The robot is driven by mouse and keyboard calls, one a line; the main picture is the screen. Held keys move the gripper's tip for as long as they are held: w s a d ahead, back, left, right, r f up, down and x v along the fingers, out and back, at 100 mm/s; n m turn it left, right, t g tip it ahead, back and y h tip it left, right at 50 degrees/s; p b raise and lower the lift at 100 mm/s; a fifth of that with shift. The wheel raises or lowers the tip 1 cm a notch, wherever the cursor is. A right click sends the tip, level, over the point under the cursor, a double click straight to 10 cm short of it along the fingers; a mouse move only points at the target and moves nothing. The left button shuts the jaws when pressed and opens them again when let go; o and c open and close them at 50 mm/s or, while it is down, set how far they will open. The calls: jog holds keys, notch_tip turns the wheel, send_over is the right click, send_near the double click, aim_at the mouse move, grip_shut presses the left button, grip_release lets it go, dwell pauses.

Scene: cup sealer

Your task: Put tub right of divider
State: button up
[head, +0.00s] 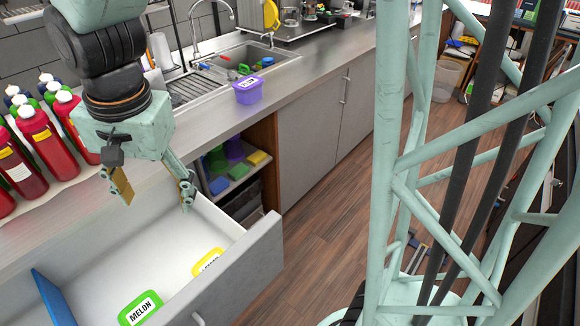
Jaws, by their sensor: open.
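A purple tub (248,92) with a white label stands upright on the counter beside the sink. An open drawer (258,262) holds a thin blue divider (53,299) at the left. To the right of the divider lie a green-lidded tub labelled MELON (140,307) and a yellow-lidded tub (207,263), partly hidden by the drawer front. My gripper (157,196) is open and empty, fingers pointing down, above the back of the drawer. It is apart from every tub. The purple tub is farther back and to the right of it.
Several red and green bottles (38,145) stand on the counter at the left. The sink (240,65) holds coloured items behind the purple tub. An open shelf (232,170) with coloured items is below the counter. My own frame blocks much of the right side.

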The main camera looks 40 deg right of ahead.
jog(key=s+d+r+n, duration=0.2)
jog(key=s+d+r, duration=0.2)
jog(key=s, duration=0.3)
jog(key=s+d+r+n+t, duration=0.1)
jog(key=s+d+r+n, duration=0.2)
jog(key=s+d+r, duration=0.2)
jog(key=s+d+r+n+t, duration=0.1)
jog(key=s+d+r+n, duration=0.2)
jog(key=s, duration=0.7)
jog(key=shift+s+d+r+h, duration=0.35)
jog(key=shift+d+r, duration=0.75)
jog(key=shift+r, duration=0.2)
jog(key=shift+r, duration=0.1)
